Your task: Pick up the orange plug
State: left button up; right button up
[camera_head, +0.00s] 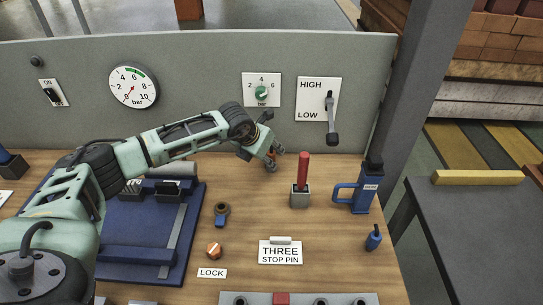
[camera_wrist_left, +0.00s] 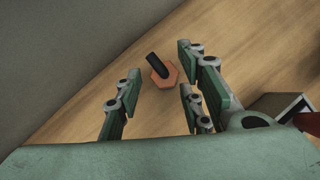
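The orange plug (camera_wrist_left: 163,76) is a hexagonal orange piece with a black stem. In the left wrist view it is on the wooden bench, beyond and between the fingers of my left gripper (camera_wrist_left: 160,82). The fingers are spread apart and do not appear to touch it. In the head view my left gripper (camera_head: 266,156) is low over the bench near the grey back panel. A small orange-red patch shows among its fingers; most of the plug is hidden there. My right gripper is not in view.
A red handle (camera_head: 303,168) stands in a grey block right of the gripper. A blue tool (camera_head: 363,190) stands further right. An orange knob (camera_head: 214,251) sits above the LOCK label. A pressure dial (camera_head: 262,92) and lever (camera_head: 331,118) are on the panel (camera_head: 200,60) behind.

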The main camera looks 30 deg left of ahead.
pick_arm(q)
jog(key=shift+w+f, duration=0.1)
jog(key=shift+f, duration=0.1)
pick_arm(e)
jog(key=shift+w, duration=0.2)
pick_arm(q)
jog(key=shift+c, duration=0.4)
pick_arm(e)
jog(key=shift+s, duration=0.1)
pick_arm(q)
jog(key=c, duration=0.4)
grip_shut()
jog(key=shift+r, duration=0.1)
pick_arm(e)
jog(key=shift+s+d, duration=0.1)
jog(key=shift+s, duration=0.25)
